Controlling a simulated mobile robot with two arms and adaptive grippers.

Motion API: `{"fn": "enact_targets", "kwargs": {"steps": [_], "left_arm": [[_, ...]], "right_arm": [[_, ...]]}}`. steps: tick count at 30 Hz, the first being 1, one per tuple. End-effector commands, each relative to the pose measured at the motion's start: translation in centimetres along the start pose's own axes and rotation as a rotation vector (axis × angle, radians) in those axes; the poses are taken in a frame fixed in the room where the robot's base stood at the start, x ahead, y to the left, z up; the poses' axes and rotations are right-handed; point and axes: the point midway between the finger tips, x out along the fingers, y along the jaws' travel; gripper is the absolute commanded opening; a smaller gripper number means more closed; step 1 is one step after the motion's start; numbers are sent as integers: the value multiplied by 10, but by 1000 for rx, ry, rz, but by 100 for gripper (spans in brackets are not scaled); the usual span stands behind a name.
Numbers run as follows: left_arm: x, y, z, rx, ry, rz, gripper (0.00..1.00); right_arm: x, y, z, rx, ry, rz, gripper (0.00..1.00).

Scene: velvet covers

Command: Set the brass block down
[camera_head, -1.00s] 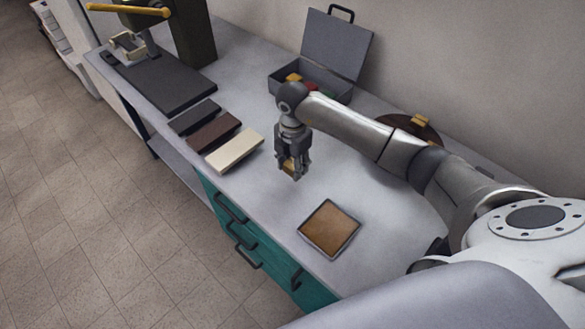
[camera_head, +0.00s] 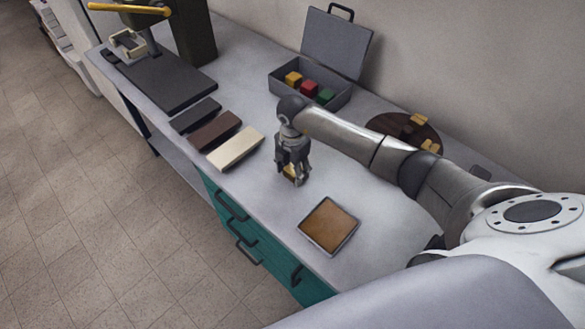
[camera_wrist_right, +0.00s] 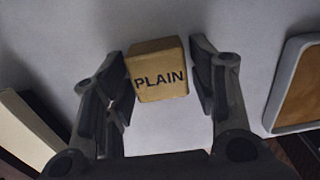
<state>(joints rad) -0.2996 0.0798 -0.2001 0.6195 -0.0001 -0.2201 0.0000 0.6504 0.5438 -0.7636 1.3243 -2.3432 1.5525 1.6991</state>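The brass block (camera_wrist_right: 160,78) sits between the fingertips of my right gripper (camera_wrist_right: 158,72) in the right wrist view, with the word PLAIN on the face toward the camera. My left gripper is not in view.
A grey-rimmed tray with a brown inside (camera_head: 329,226) lies near the front edge. Black, brown and cream slabs (camera_head: 236,148) lie to the left. Behind are an open case (camera_head: 338,100) with coloured blocks and a round dark board (camera_head: 381,124) with yellowish pieces. Bare worktop surrounds the gripper.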

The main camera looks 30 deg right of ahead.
Motion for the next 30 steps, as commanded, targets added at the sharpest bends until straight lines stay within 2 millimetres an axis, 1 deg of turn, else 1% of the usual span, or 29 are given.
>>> {"fn": "enact_targets", "kwargs": {"steps": [9, 12, 14, 17, 24, 27, 30], "left_arm": [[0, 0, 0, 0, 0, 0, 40], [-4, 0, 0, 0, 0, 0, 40], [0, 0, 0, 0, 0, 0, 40], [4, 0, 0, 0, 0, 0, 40], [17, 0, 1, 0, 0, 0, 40], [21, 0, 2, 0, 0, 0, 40], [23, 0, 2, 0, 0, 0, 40]], "right_arm": [[0, 0, 0, 0, 0, 0, 62], [-5, 0, 0, 0, 0, 1, 62], [-9, 1, 0, -1, -1, 4, 62], [-26, 1, 2, -2, -3, 6, 62], [-77, 1, 1, -3, -3, 5, 62], [-96, 1, 1, 0, -2, 5, 62], [-110, 1, 1, -1, -2, 3, 62]]}}
